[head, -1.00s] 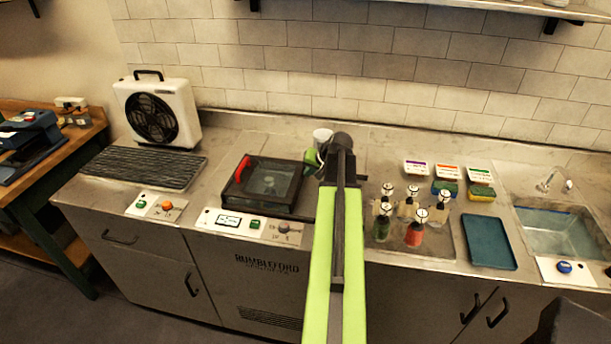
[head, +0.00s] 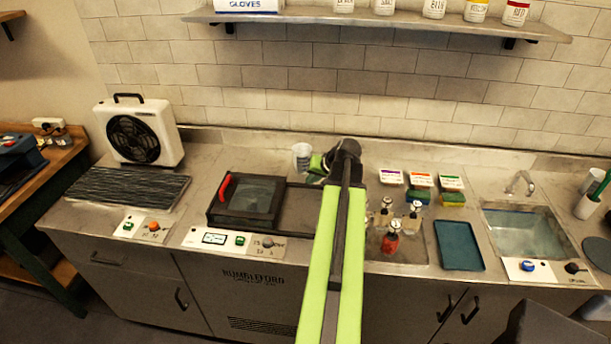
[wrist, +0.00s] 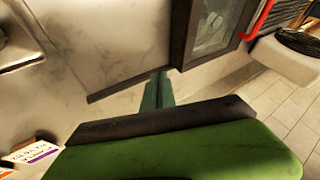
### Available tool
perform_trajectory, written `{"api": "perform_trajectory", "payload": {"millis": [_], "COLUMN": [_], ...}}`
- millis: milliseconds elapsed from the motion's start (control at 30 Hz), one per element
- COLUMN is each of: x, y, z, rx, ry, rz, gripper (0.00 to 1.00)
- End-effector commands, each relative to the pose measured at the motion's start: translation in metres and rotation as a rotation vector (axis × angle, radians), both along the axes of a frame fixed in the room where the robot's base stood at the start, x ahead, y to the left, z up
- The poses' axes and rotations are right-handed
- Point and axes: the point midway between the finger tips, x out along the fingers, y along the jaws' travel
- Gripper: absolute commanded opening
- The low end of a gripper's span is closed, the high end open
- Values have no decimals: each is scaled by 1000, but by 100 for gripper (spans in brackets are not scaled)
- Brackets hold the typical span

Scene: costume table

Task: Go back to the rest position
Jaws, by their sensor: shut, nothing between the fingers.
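My lime-green arm reaches up from the bottom of the head view over the counter. My gripper (head: 316,170) is at its far end, partly hidden behind the dark wrist, above the back of the counter and near a white cup (head: 302,156). In the wrist view the narrow green fingertips (wrist: 157,90) are together, with nothing between them. They point over bare grey counter, near the edge of a dark-framed box.
The glass-topped box (head: 247,201) with a red handle stands left of my arm. Small bottles (head: 391,237) stand close to its right, with a blue tray (head: 459,245) and sink (head: 527,233) beyond. A fan (head: 139,133) is at the left, and a shelf (head: 390,22) hangs above.

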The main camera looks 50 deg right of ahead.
Motion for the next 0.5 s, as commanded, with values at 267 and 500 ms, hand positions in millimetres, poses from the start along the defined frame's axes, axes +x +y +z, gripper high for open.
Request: {"api": "perform_trajectory", "payload": {"millis": [267,500], "x": [-1,39], "y": [1,33], "z": [1,0], "rx": [0,0], "ry": [0,0], "rz": [2,78], "gripper": [0,0]}}
